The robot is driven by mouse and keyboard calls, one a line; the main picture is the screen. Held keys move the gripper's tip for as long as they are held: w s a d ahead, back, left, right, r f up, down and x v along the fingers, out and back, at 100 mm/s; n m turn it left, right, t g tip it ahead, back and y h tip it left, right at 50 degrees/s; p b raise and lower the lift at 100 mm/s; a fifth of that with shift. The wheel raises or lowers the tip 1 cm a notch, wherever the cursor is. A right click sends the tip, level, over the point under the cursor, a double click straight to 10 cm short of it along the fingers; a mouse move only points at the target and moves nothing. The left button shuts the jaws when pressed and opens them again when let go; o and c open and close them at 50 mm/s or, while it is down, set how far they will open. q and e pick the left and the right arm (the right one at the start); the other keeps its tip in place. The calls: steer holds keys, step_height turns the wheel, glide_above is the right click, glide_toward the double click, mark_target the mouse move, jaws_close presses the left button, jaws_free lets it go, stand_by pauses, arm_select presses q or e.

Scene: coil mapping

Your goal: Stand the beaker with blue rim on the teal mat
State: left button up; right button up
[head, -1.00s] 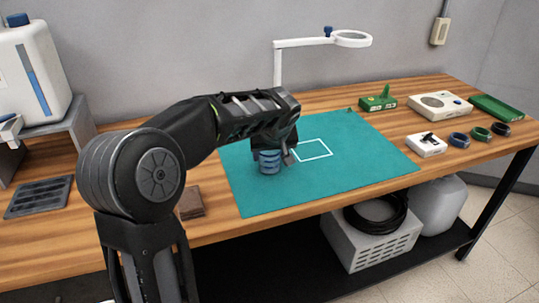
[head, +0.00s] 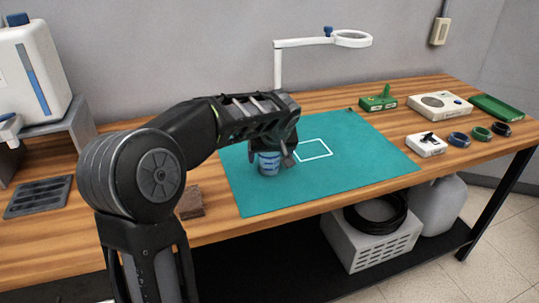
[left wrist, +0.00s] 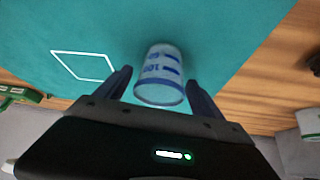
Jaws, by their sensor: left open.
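The beaker with blue rim (head: 269,163) stands upright on the teal mat (head: 330,185), left of the white square outline. In the left wrist view the beaker (left wrist: 160,75) shows blue markings and sits between the two open fingers. My left gripper (head: 275,155) is right above and around the beaker's upper part in the head view. In the left wrist view the fingers of the left gripper (left wrist: 160,88) are spread, with a gap on each side of the beaker. My right gripper is not in view.
A magnifier lamp (head: 352,39) stands behind the mat. A white device (head: 425,145) and several coil rings, including a blue one (head: 459,139), lie to the right. A brown block (head: 191,203) lies left of the mat. The mat's right part is clear.

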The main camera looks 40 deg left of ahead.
arm_select(q)
steer(key=shift+r, duration=0.25)
steer(key=v, duration=1.1)
steer(key=shift+s+d+r, duration=0.15)
steer(key=shift+s+r, duration=0.1)
steer(key=shift+r, duration=0.05)
steer(key=shift+d+f, duration=0.1)
steer(key=shift+f, duration=0.05)
